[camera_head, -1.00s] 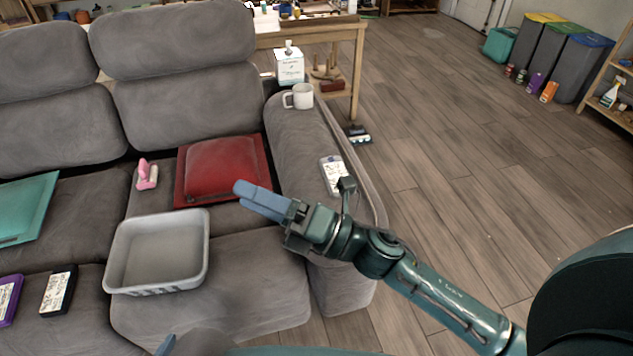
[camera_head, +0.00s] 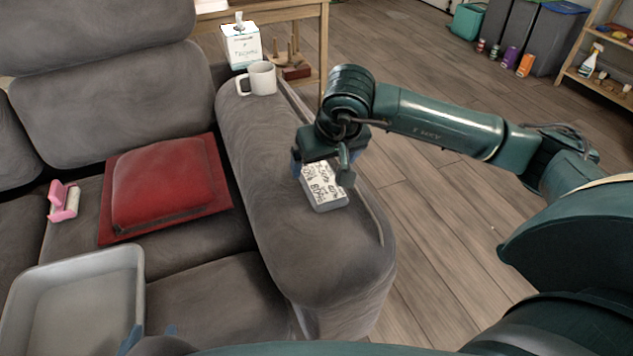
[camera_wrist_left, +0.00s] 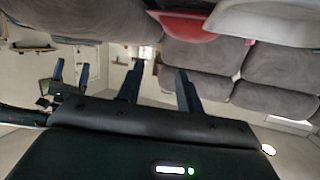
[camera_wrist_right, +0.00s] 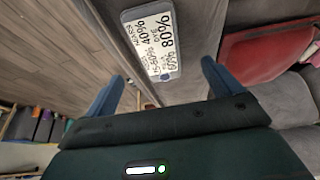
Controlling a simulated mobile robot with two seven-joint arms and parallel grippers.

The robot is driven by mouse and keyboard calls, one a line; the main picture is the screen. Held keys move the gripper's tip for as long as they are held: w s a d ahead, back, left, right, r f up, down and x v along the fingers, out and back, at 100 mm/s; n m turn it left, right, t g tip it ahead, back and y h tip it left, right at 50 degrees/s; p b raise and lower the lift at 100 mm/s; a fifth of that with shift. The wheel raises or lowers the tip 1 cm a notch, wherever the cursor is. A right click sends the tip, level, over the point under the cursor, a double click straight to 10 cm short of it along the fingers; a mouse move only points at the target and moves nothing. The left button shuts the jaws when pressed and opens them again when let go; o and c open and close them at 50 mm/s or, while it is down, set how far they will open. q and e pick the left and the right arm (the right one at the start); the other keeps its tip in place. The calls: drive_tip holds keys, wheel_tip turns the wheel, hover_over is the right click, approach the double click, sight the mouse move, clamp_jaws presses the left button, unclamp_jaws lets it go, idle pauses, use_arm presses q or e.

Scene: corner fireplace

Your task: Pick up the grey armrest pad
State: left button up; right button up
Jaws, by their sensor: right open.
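The grey armrest pad (camera_head: 325,187) is a small flat block with a white label of black writing. It lies on the sofa's right armrest (camera_head: 300,245). My right gripper (camera_head: 323,165) is over the pad's far end in the head view, its blue fingers partly hidden by the wrist. In the right wrist view the pad (camera_wrist_right: 153,40) shows between and beyond the two spread, empty fingers (camera_wrist_right: 162,85). I cannot tell its exact height over the pad. My left gripper (camera_head: 150,338) is low at the bottom edge, with empty spread fingers in the left wrist view (camera_wrist_left: 158,85).
A white mug (camera_head: 262,78) stands at the armrest's back end, with a labelled tissue box (camera_head: 241,46) behind it. A red cushion (camera_head: 165,185), a pink object (camera_head: 63,202) and a grey tray (camera_head: 85,300) are on the seats. Open floor is right of the sofa.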

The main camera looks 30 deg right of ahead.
sight(319, 176)
drive_tip(key=x, duration=0.3)
drive_tip(key=shift+f, duration=0.15)
drive_tip(key=x, duration=0.2)
drive_tip(key=b+x, duration=0.1)
drive_tip(key=x, duration=0.1)
drive_tip(key=shift+w+d, duration=0.25)
drive_tip(key=shift+w, duration=0.1)
drive_tip(key=shift+w+f+b, duration=0.25)
drive_tip(key=shift+f+b, duration=0.05)
drive_tip(key=shift+f, duration=0.15)
use_arm(q)
drive_tip(key=shift+w+d+t+h, duration=0.2)
drive_tip(key=shift+w+t+h, duration=0.15)
drive_tip(key=shift+t, duration=0.45)
use_arm(e)
drive_tip(key=shift+c, duration=0.4)
drive_tip(key=c, duration=1)
use_arm(q)
drive_tip(key=shift+s+a+g+y+p, duration=0.25)
drive_tip(key=shift+s+g+y+p, duration=0.15)
drive_tip(key=shift+g+p, duration=0.6)
use_arm(e)
wheel_tip(319, 176, up, 10)
